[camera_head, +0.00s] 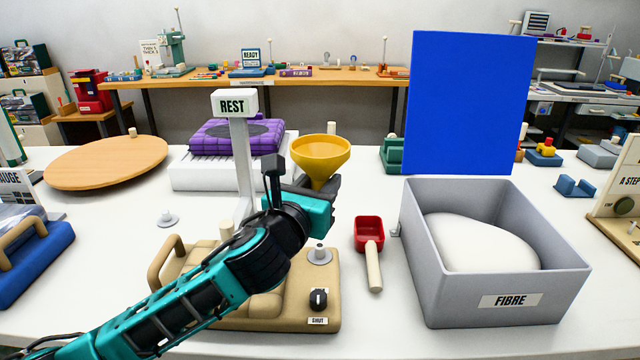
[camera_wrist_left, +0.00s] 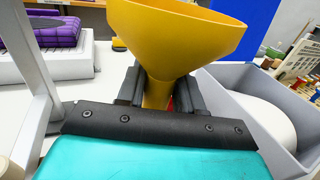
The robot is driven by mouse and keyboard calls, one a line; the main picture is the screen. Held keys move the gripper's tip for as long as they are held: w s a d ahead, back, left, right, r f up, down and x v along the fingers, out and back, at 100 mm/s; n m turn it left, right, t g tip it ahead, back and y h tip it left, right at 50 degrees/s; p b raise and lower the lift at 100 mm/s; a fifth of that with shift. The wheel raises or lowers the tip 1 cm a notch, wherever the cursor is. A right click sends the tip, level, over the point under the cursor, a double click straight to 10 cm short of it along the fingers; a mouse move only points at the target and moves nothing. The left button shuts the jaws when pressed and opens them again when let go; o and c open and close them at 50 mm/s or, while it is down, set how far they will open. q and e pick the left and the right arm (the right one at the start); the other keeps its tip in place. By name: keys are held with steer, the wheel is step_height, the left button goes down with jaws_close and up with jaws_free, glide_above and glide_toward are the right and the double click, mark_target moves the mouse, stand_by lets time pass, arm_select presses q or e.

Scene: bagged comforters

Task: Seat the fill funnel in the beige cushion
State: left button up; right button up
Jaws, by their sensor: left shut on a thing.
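The yellow fill funnel (camera_head: 318,155) is upright above the back right of the beige cushion (camera_head: 328,283), apart from it. My left gripper (camera_head: 318,187) is shut on the funnel's neck. The left wrist view shows the funnel (camera_wrist_left: 175,30) between the two dark fingers of my left gripper (camera_wrist_left: 158,93). The beige cushion lies on the white table, with a handle at its left and a dark knob marked SHUT at front. A grey collared spout (camera_head: 319,255) stands on its right side, below the funnel. My left arm hides the cushion's middle. My right gripper is out of view.
A red scoop (camera_head: 369,235) lies right of the cushion. A grey FIBRE bin (camera_head: 425,290) with white filling and a tall blue panel (camera_head: 468,100) stand further right. The white REST post (camera_head: 240,150) is close behind my left arm. A purple cushion (camera_head: 235,136) is behind.

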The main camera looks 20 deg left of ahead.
mark_target(320, 246)
arm_select(q)
steer(key=shift+s, duration=0.1)
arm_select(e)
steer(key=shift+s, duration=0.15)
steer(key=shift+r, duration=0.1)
arm_select(q)
steer(key=shift+p, duration=0.55)
step_height(320, 246, down, 2)
steer(key=shift+f+b, duration=0.2)
steer(key=shift+b, duration=0.65)
steer(key=shift+f+b, duration=0.35)
steer(key=shift+f, duration=0.3)
steer(key=shift+f+b, duration=0.35)
steer(key=shift+f, duration=0.4)
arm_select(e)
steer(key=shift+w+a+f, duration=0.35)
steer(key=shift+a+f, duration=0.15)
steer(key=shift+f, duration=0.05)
arm_select(q)
steer(key=shift+p, duration=0.7)
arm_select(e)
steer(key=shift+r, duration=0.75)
arm_select(q)
steer(key=shift+f+b, duration=0.85)
steer(key=shift+f, duration=0.8)
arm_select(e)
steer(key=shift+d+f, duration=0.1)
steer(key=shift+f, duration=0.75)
